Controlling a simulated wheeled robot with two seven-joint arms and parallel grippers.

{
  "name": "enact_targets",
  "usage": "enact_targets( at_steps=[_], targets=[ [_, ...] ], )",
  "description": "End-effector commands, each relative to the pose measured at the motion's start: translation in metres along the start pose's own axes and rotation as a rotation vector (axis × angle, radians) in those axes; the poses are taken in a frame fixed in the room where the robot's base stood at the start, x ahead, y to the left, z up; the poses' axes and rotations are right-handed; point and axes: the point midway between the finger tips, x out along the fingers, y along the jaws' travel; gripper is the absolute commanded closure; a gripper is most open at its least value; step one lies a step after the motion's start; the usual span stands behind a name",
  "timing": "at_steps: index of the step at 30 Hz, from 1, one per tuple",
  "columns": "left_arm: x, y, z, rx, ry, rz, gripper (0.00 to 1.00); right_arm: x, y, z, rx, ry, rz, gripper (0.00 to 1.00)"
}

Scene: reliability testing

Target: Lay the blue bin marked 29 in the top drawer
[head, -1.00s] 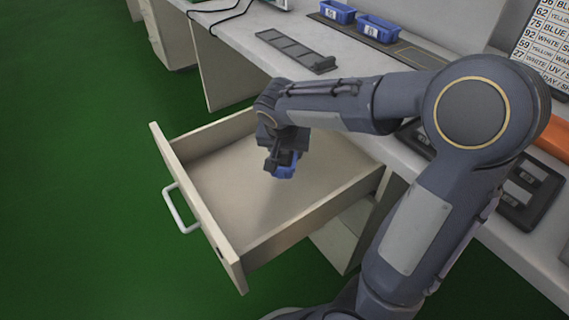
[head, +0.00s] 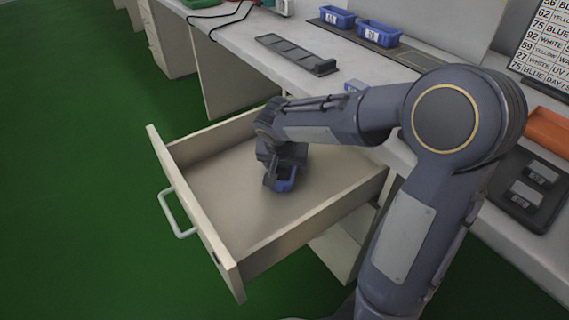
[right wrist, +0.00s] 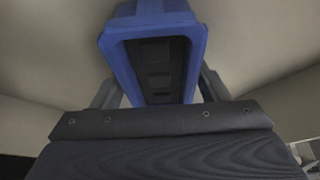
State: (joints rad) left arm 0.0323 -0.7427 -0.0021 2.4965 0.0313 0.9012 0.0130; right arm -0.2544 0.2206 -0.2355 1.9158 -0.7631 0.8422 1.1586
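A blue bin (head: 286,183) is inside the open top drawer (head: 225,200), low over or on its floor; I cannot tell whether it touches. My right gripper (head: 276,176) is at the bin from above. In the right wrist view the bin (right wrist: 152,50) sits between the two grey fingers, which appear to be shut on its sides. Its open top faces the camera and its inside is dark. The number on the bin cannot be seen. My left gripper is not in view.
The drawer has a white handle (head: 178,214) at its front. On the desk (head: 225,38) are two blue bins (head: 379,34) (head: 338,17), an empty dark rack (head: 295,54), a dark tray with labelled compartments (head: 535,190) and an orange item (head: 548,130). The rest of the drawer is empty.

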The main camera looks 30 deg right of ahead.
Motion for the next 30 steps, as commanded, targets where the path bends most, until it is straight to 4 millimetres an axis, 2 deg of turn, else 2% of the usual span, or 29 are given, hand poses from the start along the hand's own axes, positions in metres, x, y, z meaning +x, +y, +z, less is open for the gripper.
enact_targets(
  at_steps=[11,14,24,30],
  targets=[
    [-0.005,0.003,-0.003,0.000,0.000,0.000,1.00,-0.006,0.000,-0.003,0.000,0.000,0.000,0.29],
    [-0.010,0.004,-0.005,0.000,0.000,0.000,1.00,-0.020,-0.001,-0.003,0.000,0.002,-0.003,0.29],
    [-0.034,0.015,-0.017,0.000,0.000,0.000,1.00,-0.093,-0.001,-0.003,0.000,0.003,-0.004,0.29],
    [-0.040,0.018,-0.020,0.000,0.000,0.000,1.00,-0.118,-0.001,-0.002,0.000,0.002,-0.001,0.29]
  ],
)
